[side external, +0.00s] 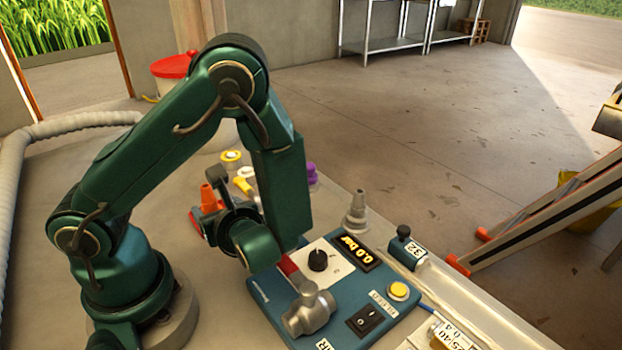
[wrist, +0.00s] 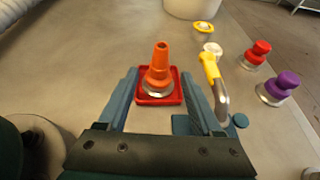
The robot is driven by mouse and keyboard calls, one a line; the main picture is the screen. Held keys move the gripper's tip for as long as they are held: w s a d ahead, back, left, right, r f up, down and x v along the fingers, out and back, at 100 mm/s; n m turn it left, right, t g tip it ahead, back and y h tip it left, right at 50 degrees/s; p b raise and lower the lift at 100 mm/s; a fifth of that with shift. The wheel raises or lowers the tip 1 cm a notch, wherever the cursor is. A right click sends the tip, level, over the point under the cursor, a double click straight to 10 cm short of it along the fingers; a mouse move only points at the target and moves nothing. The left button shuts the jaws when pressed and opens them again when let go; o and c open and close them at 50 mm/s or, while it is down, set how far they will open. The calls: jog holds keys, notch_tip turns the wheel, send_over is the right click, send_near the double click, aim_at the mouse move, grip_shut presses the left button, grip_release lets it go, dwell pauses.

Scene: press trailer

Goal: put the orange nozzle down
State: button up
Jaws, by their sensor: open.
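The orange nozzle (wrist: 161,67) stands upright on a red square pad (wrist: 172,99), with a pale metal ring at its foot. My gripper (wrist: 160,74) is open, with one finger on each side of the nozzle and visible gaps between. The nozzle also shows in the side external view (side external: 208,194), left of my gripper, partly hidden by it.
A yellow-handled bent tool (wrist: 212,72) is close to the right finger. Red (wrist: 257,52) and purple (wrist: 280,85) knobs stand further right. A blue control box (side external: 262,292) reading 0.0 bar and a grey nozzle (side external: 357,208) are nearby. The table left of the pad is clear.

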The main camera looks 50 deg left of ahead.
jog(key=v, duration=0.3)
jog(key=shift+s+d+r+n+g+h, duration=0.2)
jog(key=shift+s+n+g+h, duration=0.1)
jog(key=shift+n, duration=0.2)
jog(key=n+h, duration=0.1)
jog(key=s+d+n+g+h, duration=0.1)
jog(key=n, duration=0.1)
jog(key=s+r+n+h, duration=0.1)
jog(key=n, duration=0.1)
jog(key=shift+s+d+g+h, duration=0.15)
jog(key=shift+d+g+h, duration=0.15)
jog(key=shift+g+h, duration=0.1)
jog(key=w+d+r+n+t+h, duration=0.2)
jog(key=d+r+n+t+h, duration=0.5)
jog(key=n, duration=0.6)
jog(key=shift+w+d+r+h, duration=0.3)
jog(key=shift+d+r+h, duration=0.6)
jog(key=shift+h, duration=0.2)
